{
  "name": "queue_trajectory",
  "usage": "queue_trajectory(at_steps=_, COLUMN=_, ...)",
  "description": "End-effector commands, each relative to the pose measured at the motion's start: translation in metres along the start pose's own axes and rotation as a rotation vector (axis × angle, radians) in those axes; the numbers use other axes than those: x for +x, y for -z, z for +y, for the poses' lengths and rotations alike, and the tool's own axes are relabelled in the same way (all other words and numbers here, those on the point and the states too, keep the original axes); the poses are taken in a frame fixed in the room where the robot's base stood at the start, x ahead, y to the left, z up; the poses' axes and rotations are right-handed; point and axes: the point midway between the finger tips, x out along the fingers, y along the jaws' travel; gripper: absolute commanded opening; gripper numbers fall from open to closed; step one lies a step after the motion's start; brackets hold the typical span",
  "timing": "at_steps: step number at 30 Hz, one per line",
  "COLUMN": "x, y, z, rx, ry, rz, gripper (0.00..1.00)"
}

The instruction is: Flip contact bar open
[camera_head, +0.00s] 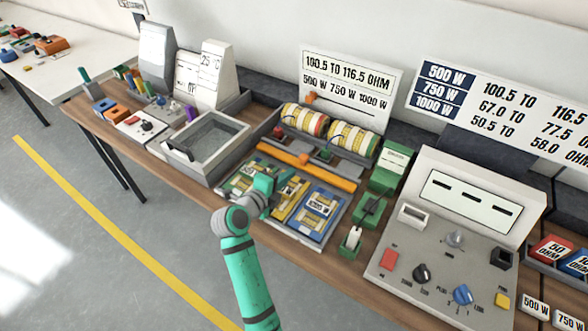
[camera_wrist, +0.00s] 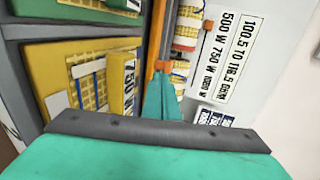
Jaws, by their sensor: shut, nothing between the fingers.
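The contact bar (camera_head: 330,177) appears to be the long orange bar across the back of the tray of coloured mesh cards. It looks level and has an orange knob (camera_head: 303,159) near its middle. In the wrist view the bar (camera_wrist: 156,38) runs up the picture, with the knob (camera_wrist: 163,66) just ahead of my fingertips. My gripper (camera_head: 282,178) is over the cards, on the near side of the bar. Its green fingers (camera_wrist: 163,82) are shut and empty, with tips close to the bar; I cannot tell whether they touch it.
Green, yellow and blue mesh cards (camera_head: 318,212) lie under and beside my gripper. Two wire-wound rolls (camera_head: 352,139) stand behind the bar. A grey open basin (camera_head: 208,141) is at left, a control panel (camera_head: 436,250) at right. Small green devices (camera_head: 369,208) stand between tray and panel.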

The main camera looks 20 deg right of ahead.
Motion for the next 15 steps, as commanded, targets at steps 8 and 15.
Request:
queue_trajectory(at_steps=8, x=-0.057, y=-0.001, z=0.0, rx=0.0, ry=0.0, rz=-0.003, gripper=0.0)
queue_trajectory(at_steps=15, x=-0.083, y=-0.001, z=-0.001, rx=0.001, ry=0.001, rz=-0.002, gripper=0.0)
